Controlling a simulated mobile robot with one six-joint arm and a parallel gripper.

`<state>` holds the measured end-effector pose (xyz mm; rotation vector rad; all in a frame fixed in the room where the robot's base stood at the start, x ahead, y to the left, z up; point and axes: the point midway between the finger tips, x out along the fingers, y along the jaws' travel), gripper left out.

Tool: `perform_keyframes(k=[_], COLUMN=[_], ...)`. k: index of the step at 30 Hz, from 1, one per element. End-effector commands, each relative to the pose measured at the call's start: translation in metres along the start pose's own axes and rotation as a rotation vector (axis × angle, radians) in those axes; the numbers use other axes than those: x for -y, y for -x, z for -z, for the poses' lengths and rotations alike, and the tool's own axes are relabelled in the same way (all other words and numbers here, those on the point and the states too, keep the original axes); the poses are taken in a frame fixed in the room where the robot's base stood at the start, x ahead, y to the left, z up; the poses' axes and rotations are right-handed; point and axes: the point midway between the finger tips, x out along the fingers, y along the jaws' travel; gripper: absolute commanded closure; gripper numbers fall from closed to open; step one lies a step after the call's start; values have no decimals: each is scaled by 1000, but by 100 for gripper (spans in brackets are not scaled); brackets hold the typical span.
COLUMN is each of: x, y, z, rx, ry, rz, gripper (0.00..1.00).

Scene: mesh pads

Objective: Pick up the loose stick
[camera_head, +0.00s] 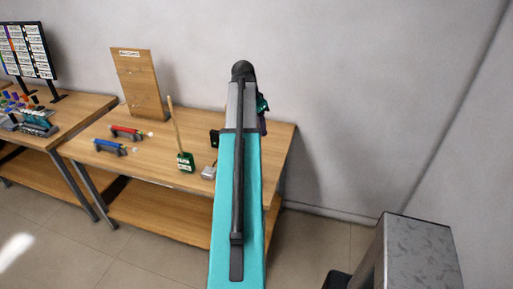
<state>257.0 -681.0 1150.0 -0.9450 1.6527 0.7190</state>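A thin pale wooden stick (174,126) stands nearly upright, tilted a little, on the wooden table. Its lower end meets a small green block (186,162) with a white label; I cannot tell whether it sits in the block or behind it. My teal arm reaches up from the bottom over the table's right part. Dark wrist parts (263,115) show at the arm's right edge, to the right of the stick and apart from it. My gripper's fingers are hidden behind the arm, so I cannot see whether they are open.
A red-handled tool (126,132) and a blue-handled tool (109,146) lie left of the stick. An upright wooden board (137,82) stands behind them. A small grey box (209,173) and a black item (214,139) are near my arm. A second, cluttered table (70,106) is at left.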

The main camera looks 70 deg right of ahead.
Motion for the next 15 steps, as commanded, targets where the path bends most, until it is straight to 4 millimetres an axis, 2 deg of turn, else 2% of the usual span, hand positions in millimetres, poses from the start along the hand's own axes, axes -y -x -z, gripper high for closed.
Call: perform_keyframes(k=[6,15], x=[0,0], y=[-7,-8], z=[0,0], rx=[0,0], ry=[0,-1], rz=[0,0], gripper=[67,67])
